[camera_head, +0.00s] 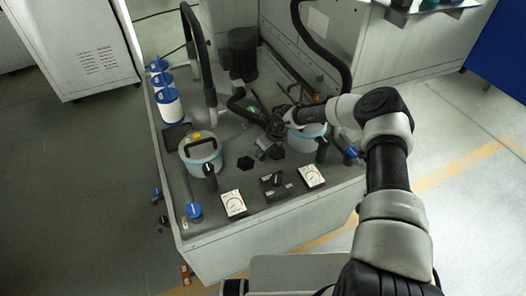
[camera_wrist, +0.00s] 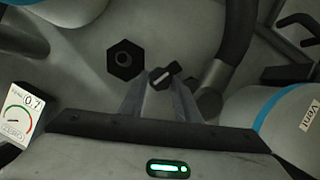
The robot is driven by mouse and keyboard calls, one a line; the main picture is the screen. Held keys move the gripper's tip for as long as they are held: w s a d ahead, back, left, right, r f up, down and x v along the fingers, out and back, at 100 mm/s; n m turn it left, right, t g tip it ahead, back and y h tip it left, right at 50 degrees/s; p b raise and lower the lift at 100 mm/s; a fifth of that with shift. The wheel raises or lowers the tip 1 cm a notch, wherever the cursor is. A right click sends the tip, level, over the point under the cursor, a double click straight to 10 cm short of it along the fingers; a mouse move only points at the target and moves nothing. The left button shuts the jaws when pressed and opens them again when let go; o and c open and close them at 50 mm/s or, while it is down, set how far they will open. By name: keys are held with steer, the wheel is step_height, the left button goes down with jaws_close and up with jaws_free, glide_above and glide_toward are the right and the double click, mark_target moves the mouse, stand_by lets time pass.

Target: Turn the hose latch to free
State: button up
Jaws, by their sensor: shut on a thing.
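The hose latch (camera_wrist: 163,76) appears to be the small black piece with a pale mark in the wrist view, set between two black hexagonal fittings. My gripper (camera_wrist: 161,92) has its two grey fingers around it, shut on it, with their tips at its near side. In the head view my gripper (camera_head: 266,141) reaches down onto the top of the grey machine, among the black hoses. The latch is mostly hidden there behind the gripper, and its turned angle cannot be read.
The hexagonal fittings (camera_wrist: 125,60) flank the latch closely. A thick hose (camera_wrist: 235,38) rises at its right. Grey canisters with blue bands (camera_head: 200,154) stand on both sides. Dial gauges (camera_head: 233,204) and a black switch (camera_head: 275,186) sit along the front edge.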

stand_by(0.5)
steer(key=o, duration=1)
steer(key=shift+o, duration=0.2)
